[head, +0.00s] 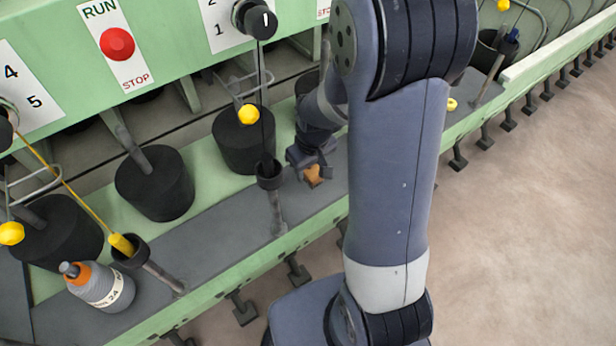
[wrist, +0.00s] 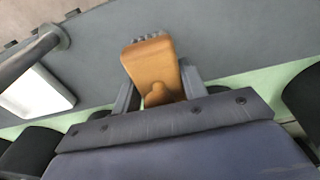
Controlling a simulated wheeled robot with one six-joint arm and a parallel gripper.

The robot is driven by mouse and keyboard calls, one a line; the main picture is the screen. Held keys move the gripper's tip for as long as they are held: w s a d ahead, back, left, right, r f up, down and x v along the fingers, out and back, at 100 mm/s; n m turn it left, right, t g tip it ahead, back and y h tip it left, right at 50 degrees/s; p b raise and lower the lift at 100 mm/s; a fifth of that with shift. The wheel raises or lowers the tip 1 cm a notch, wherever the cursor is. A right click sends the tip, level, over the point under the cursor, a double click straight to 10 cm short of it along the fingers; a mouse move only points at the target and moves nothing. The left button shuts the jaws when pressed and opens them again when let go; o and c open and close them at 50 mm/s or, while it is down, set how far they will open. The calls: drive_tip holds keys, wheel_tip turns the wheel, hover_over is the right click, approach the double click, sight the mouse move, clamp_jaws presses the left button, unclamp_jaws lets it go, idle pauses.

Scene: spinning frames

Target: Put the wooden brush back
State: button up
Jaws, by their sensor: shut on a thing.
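The wooden brush (wrist: 152,66) is orange-brown with grey bristle tufts along its far end. It sits between the two fingers of my gripper (wrist: 158,92) in the wrist view, and the fingers are shut on it. In the head view the brush (head: 313,175) shows as a small brown block at the tip of my gripper (head: 308,165), over the grey shelf (head: 215,232) of the green machine. Part of the brush is hidden by my gripper. I cannot tell whether the brush touches the shelf.
Several black cylinders (head: 154,184) stand along the machine behind the shelf. A black cup on an arm (head: 268,174) is close left of my gripper. A white block (wrist: 38,92) shows in the wrist view.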

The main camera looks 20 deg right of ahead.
sight(308, 178)
drive_tip(key=shift+f, duration=2.15)
drive_tip(key=shift+b, duration=0.3)
drive_tip(key=shift+f, duration=0.2)
drive_tip(key=o, duration=0.9)
drive_tip(key=shift+r, duration=0.2)
drive_tip(key=r, duration=0.4)
drive_tip(key=s+r+p, duration=0.1)
drive_tip(key=r, duration=0.3)
drive_tip(key=r+p, duration=0.1)
drive_tip(key=r, duration=0.3)
drive_tip(key=shift+s+d, duration=0.15)
drive_tip(key=shift+d, duration=0.1)
